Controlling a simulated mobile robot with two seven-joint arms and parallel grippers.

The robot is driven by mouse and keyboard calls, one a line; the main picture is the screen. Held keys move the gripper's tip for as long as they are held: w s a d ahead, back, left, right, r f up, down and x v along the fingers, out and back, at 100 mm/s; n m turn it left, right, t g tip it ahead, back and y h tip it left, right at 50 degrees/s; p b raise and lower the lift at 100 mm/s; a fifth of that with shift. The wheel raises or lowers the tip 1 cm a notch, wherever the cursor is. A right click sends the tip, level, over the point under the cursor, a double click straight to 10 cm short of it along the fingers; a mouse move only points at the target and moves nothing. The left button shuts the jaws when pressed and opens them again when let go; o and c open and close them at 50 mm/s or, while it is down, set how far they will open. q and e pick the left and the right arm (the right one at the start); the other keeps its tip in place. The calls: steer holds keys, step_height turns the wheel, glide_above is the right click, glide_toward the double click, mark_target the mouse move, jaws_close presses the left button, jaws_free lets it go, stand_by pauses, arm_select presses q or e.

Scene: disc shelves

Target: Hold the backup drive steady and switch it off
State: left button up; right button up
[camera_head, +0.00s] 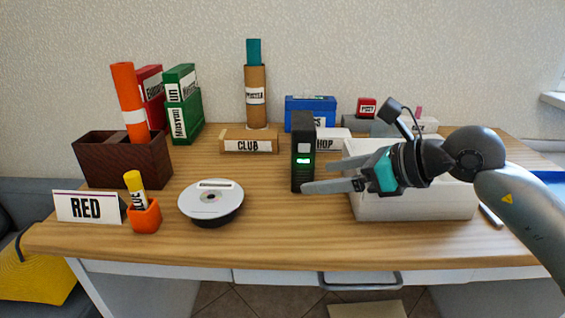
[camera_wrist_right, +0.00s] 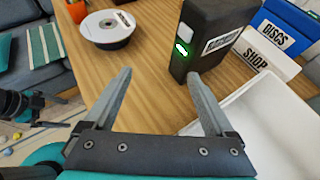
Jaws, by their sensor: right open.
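The backup drive (camera_head: 303,134) is a black upright box on the desk with a lit green light on its front. In the right wrist view the drive (camera_wrist_right: 222,28) shows a pale switch-like patch (camera_wrist_right: 186,30) above a glowing green spot (camera_wrist_right: 182,49) and a white label on its side. My right gripper (camera_head: 315,177) is open and empty, low in front of the drive. In the right wrist view one fingertip of the gripper (camera_wrist_right: 160,76) overlaps the drive's lower edge; I cannot tell if they touch.
A white bin (camera_head: 415,207) stands right of the drive, under my right arm. A disc spindle (camera_head: 211,203) sits to the left, near an orange cup (camera_head: 145,216) and the RED sign (camera_head: 88,207). Desk front centre is clear.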

steer(key=b+x, duration=0.1)
steer(key=x, duration=0.4)
steer(key=shift+a+f, duration=0.1)
steer(key=shift+a, duration=0.1)
steer(key=b+x, duration=0.1)
steer(key=x, duration=0.2)
arm_select(q)
steer(key=shift+w+d+r+t+h, duration=0.25)
steer(key=shift+w+d+r+t, duration=0.1)
steer(key=shift+w+d+t, duration=0.2)
steer(key=shift+w+d+r+t+h, duration=0.3)
steer(key=shift+w+d+t, duration=0.15)
steer(key=shift+d+t, duration=0.15)
arm_select(e)
steer(key=shift+w+a+f, duration=0.35)
steer(key=shift+w+a, duration=0.05)
steer(key=shift+a, duration=0.1)
jaws_close()
steer(key=c, duration=1.4)
jaws_free()
